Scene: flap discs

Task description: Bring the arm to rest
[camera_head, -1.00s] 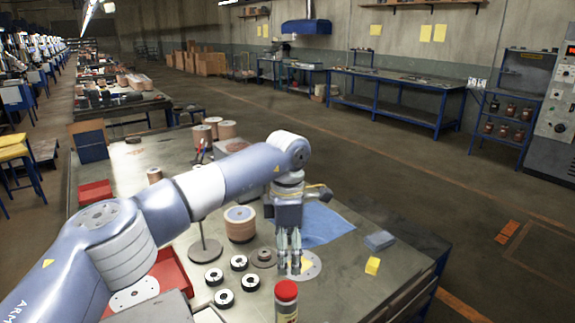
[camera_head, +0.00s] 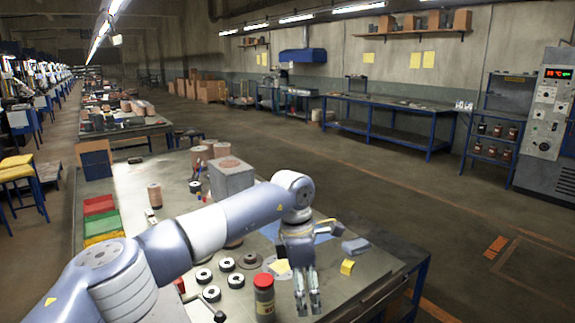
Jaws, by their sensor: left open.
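My left arm reaches in from the left over the workbench (camera_head: 385,262). Its gripper (camera_head: 308,304) points down, open and empty, just right of a jar with a red lid (camera_head: 263,299). Its two fingers are slightly apart. Several black rings with pale centres (camera_head: 236,280) lie on the bench left of the jar, beside a grey disc (camera_head: 250,261). A pale disc with a yellow patch (camera_head: 279,266) lies behind the gripper, partly hidden. My right gripper is out of view.
A yellow block (camera_head: 347,267) and a grey-blue block (camera_head: 355,246) lie near the bench's right side. Red, green and yellow bins (camera_head: 100,222) are at left. A grey box (camera_head: 232,179) and copper-coloured cylinders stand farther back. Open floor lies to the right.

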